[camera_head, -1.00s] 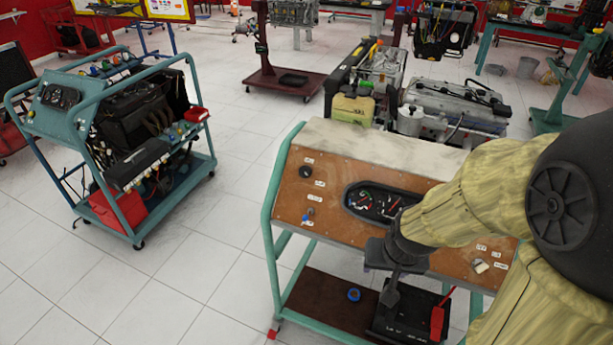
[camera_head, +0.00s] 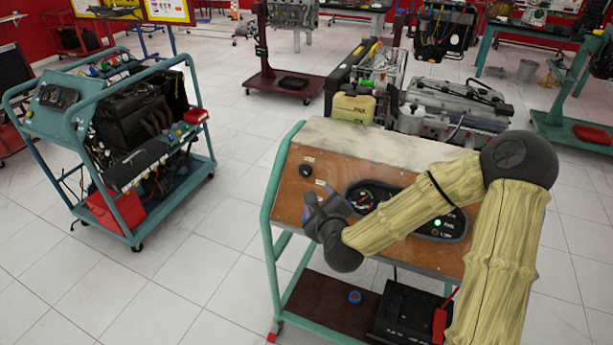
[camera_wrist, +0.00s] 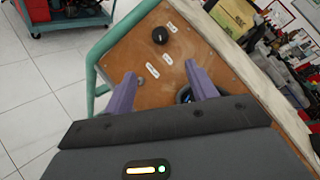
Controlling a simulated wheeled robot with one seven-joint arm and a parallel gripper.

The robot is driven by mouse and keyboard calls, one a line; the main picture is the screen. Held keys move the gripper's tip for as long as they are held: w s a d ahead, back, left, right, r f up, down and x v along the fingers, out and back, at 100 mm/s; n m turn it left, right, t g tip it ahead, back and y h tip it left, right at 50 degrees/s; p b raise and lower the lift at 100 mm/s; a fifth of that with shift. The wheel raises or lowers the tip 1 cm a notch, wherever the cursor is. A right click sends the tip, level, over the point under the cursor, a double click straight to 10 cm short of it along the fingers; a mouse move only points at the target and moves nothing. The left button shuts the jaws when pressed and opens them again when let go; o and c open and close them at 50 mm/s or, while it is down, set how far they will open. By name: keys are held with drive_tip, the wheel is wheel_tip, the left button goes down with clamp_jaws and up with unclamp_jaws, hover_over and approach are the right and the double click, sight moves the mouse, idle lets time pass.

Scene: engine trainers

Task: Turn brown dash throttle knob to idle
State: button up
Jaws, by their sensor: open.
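The brown dash panel (camera_head: 285,196) is the sloped face of a green-framed cart. A round black knob (camera_head: 305,171) sits at its upper left; in the wrist view the knob (camera_wrist: 160,35) is beyond my fingertips, with a white label beside it. My gripper (camera_head: 320,193) is over the left part of the dash, below and slightly right of the knob. The gripper is not touching the knob.
A gauge cluster (camera_head: 365,196) is set in the dash right of my gripper, partly behind my arm, with a green light lit. The cart's green rail (camera_wrist: 99,60) runs along the dash's left edge. A teal engine cart (camera_head: 70,125) stands left across clear floor.

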sight(306, 172)
idle(0.3)
drive_tip(key=p+x, duration=0.3)
drive_tip(key=x, duration=1.4)
drive_tip(key=shift+w+a+f, duration=0.1)
drive_tip(key=shift+w, duration=0.1)
drive_tip(key=shift+c, duration=0.3)
drive_tip(key=c, duration=0.9)
